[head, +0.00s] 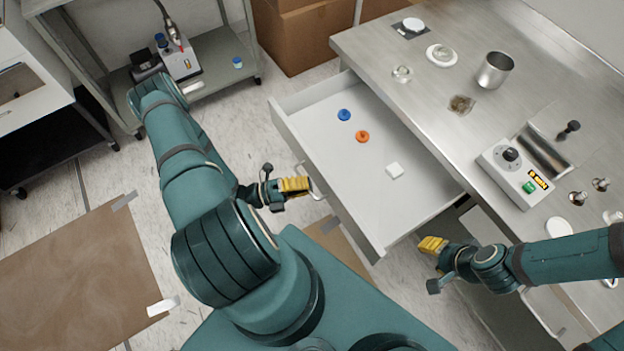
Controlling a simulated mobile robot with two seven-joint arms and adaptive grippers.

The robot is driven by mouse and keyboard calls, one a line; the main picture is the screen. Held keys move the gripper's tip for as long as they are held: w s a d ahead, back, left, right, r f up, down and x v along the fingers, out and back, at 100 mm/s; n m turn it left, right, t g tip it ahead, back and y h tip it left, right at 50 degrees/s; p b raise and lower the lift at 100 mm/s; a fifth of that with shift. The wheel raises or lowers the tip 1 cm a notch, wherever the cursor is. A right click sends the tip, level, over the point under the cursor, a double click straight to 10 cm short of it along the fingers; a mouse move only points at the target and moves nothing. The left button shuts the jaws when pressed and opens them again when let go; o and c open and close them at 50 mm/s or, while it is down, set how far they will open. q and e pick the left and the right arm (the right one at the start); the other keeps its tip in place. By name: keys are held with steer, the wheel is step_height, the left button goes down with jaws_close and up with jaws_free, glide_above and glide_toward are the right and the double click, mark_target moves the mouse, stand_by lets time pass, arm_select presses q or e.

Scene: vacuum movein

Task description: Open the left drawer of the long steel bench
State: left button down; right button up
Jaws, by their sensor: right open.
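The long steel bench (437,93) runs along the right side of the head view. Its left drawer (345,170) is pulled far out, showing its white inside. Inside lie a blue knob-like piece (344,115), an orange one (362,136) and a small white block (395,171). The thin metal handle (319,187) is on the drawer's front. My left gripper (304,185) is at this handle, its yellow fingers close together on it. The finger gap is partly hidden. My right gripper (425,244) is open and empty, beside the drawer's near right corner.
On the bench stand a metal cup (494,70), a control box with a dial (513,172), and several small fittings. Cardboard boxes (311,35) stand behind the drawer. A grey shelf cart (222,50) is at the back left.

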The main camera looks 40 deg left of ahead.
arm_select(q)
steer(key=c, duration=1.1)
jaws_free()
steer(key=shift+o, duration=0.2)
steer(key=v, duration=1.2)
steer(key=shift+s, duration=0.15)
